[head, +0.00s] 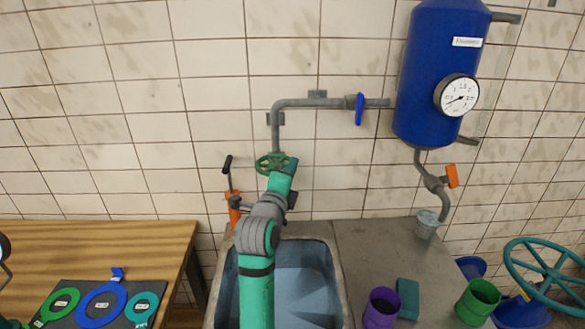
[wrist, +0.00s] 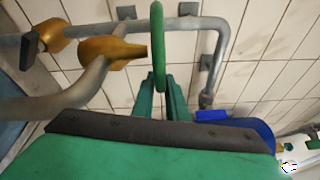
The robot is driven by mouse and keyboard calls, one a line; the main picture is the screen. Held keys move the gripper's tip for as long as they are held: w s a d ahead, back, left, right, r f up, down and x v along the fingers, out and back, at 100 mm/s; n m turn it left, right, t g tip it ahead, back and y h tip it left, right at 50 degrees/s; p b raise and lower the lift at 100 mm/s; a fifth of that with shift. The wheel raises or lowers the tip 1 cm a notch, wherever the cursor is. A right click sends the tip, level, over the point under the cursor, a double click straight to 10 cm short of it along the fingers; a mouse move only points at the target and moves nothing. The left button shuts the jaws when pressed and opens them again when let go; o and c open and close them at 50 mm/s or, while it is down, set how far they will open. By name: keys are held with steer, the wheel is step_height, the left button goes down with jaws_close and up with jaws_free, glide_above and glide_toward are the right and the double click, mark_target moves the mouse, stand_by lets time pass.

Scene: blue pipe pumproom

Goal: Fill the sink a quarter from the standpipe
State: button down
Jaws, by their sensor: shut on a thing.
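The standpipe (head: 277,135) is a grey pipe on the tiled wall, bending down toward a green handwheel (head: 266,164) above the sink. The sink (head: 341,290) has a grey rim and bluish basin, partly hidden by my arm; I cannot tell whether it holds water. My gripper (head: 284,165) is at the right side of the handwheel, its fingers mostly hidden in the head view. In the wrist view the fingers (wrist: 160,98) are shut on the rim of the green handwheel (wrist: 157,45). A brass-coloured fitting (wrist: 115,50) lies left of the wheel there.
A blue lever (head: 360,108) is on the pipe leading to a blue tank (head: 432,80) with a gauge (head: 457,96). An orange fitting (head: 234,212) stands left of the sink. Purple (head: 381,308) and green (head: 478,300) containers stand at the right. A wooden table (head: 120,240) is left.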

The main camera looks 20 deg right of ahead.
steer(key=shift+s+a+r+m+g+h, duration=0.15)
steer(key=shift+a+m+g+h, duration=0.25)
steer(key=shift+m+g+h, duration=0.6)
steer(key=shift+s+a+f+m+g+h, duration=0.15)
steer(key=shift+a+m+g+h, duration=0.25)
steer(key=shift+m+g+h, duration=0.55)
steer(key=shift+s+a+r+m+g+h, duration=0.1)
steer(key=shift+s+a+m+g+h, duration=0.25)
steer(key=shift+m+g+h, duration=0.65)
steer(key=shift+w+a+g, duration=0.1)
steer(key=shift+g, duration=0.25)
steer(key=c, duration=1.8)
jaws_free()
steer(key=shift+o, duration=0.2)
steer(key=v, duration=1)
steer(key=shift+a, duration=0.3)
